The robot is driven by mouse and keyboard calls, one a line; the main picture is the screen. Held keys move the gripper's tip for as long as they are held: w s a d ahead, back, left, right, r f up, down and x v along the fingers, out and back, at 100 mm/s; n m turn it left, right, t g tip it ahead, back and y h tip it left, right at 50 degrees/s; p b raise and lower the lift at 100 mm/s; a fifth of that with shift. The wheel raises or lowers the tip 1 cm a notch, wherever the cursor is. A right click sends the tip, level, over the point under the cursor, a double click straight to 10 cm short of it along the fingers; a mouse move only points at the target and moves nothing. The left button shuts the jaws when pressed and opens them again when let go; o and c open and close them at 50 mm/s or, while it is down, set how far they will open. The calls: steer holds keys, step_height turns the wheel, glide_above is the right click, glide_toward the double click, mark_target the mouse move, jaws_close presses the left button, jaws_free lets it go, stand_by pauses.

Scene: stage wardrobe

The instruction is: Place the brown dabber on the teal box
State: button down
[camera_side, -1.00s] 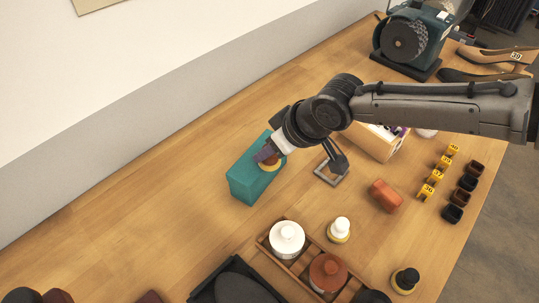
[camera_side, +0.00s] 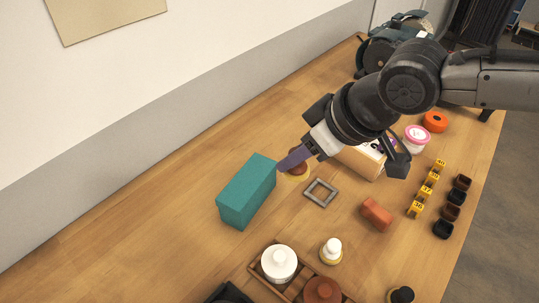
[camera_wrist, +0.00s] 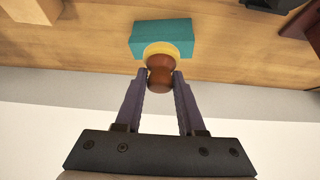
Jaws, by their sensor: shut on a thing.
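The brown dabber (camera_side: 300,170) has a round brown handle and a pale yellow pad. My gripper (camera_side: 296,160) is shut on its handle, and the dabber is held up off the table. The teal box (camera_side: 246,192) stands on the table to the left of the dabber in the side view, with its top bare. In the wrist view the dabber (camera_wrist: 160,78) sits between the fingertips of my gripper (camera_wrist: 160,72), its pad overlapping the teal box (camera_wrist: 143,38) behind it. The exact gap between dabber and box cannot be told.
A grey square frame (camera_side: 321,193) lies right of the teal box, with a reddish-brown block (camera_side: 376,214) beyond. A white dabber (camera_side: 331,251) and a white jar (camera_side: 280,263) in a wooden tray stand in front. Table left of the box is clear.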

steer(key=s+d+r, duration=0.3)
steer(key=s+d, duration=0.1)
steer(key=w+a+f, duration=0.5)
steer(key=w+a, duration=0.2)
steer(key=w+a+f, duration=0.3)
steer(key=a, duration=0.1)
steer(key=shift+w+a+f, duration=0.15)
steer(key=shift+w+f, duration=0.15)
steer(key=shift+w, duration=0.1)
steer(key=shift+x, duration=0.9)
steer(key=shift+f, duration=1.45)
steer(key=shift+f, duration=0.1)
steer(key=c, duration=0.5)
jaws_free()
